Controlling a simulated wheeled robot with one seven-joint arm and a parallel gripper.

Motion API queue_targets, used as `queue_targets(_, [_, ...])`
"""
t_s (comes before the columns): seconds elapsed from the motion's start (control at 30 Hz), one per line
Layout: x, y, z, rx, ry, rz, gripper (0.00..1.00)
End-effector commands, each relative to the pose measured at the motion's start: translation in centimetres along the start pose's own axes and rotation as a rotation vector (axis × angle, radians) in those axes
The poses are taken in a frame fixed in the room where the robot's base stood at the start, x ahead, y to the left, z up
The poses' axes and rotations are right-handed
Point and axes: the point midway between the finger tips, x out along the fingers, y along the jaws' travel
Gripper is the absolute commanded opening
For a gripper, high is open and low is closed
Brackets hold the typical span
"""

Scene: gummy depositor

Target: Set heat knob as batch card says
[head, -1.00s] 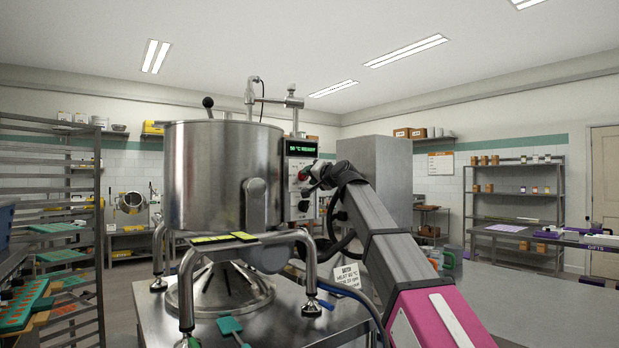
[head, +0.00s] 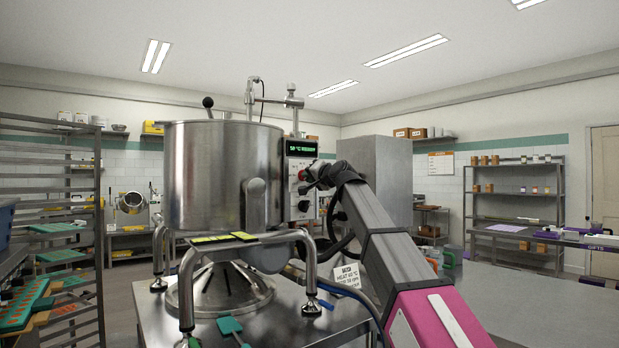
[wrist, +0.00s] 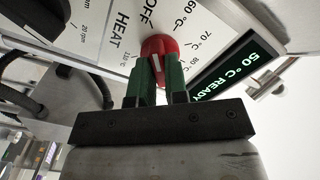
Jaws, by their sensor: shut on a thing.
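The red heat knob (wrist: 160,44) sits on the white control panel, between OFF and temperature marks that include 60, 70 and 110 °C. It has a white line, partly hidden between my fingers, so I cannot tell its exact setting. My gripper (wrist: 160,68) is shut on the knob with its green fingers. In the head view my gripper (head: 313,178) is at the panel (head: 300,200) beside the steel kettle. The display (wrist: 240,62) reads 50 °C READY. The batch card (head: 346,277) stands on the steel table; it seems to read HEAT 60 °C, in tiny print.
The big steel kettle (head: 222,175) stands on legs left of the panel. A second dial with rpm marks (wrist: 55,10) lies beside the heat scale. A blue hose and dark cables hang near my arm. The steel counter (head: 520,300) at right is mostly clear.

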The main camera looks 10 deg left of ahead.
Motion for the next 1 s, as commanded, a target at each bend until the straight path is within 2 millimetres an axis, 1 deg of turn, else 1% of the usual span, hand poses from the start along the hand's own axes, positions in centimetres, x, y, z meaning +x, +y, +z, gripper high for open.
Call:
queue_targets(0.6, [-0.03, 0.02, 0.03, 0.486, -0.001, 0.001, 0.00])
queue_targets(0.8, [-0.04, 0.03, 0.03, 0.602, -0.001, 0.001, 0.00])
queue_targets(1.0, [-0.04, 0.04, 0.04, 0.669, -0.001, 0.001, 0.00])
